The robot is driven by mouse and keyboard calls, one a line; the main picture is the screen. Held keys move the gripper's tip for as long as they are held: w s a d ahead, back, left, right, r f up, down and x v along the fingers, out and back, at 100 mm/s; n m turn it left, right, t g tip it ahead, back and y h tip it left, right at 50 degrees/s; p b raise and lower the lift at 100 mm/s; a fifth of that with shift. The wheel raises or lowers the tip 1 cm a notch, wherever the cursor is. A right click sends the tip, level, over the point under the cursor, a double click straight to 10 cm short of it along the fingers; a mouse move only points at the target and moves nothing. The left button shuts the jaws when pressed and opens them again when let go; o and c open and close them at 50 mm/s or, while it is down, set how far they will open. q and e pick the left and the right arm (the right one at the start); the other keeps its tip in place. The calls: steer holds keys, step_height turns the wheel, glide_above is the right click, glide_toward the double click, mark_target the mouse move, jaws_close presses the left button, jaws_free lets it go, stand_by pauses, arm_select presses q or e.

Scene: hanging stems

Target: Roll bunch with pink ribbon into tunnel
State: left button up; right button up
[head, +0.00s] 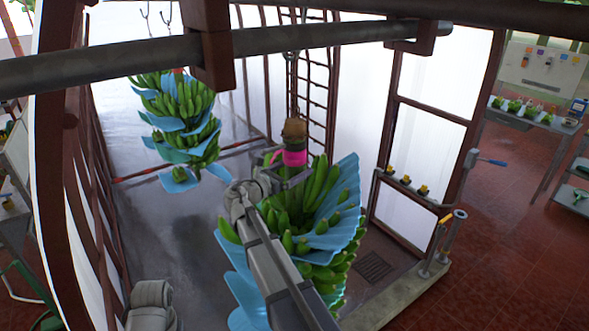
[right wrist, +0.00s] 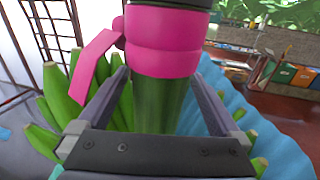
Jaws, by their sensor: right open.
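The bunch with the pink ribbon (head: 295,157) hangs from the overhead rail (head: 330,37), with green bananas (head: 300,205) and blue sheets (head: 335,235) between its layers. In the right wrist view the pink ribbon (right wrist: 165,45) wraps the stem, its loose tail at the left. My right gripper (head: 287,174) is open at the stem just below the ribbon. In the right wrist view its fingers (right wrist: 162,95) stand on both sides of the green stem. The tunnel (head: 360,80) has white walls in a dark red frame.
Another bunch with blue sheets (head: 185,115) hangs inside the tunnel, farther back at the left. A ladder-like rack (head: 315,85) stands behind the ribboned bunch. A post with a blue handle (head: 470,158) is at the right. Benches (head: 530,118) stand far right; the red tiled floor there is mostly clear.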

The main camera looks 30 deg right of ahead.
jaws_close()
stand_by(0.8)
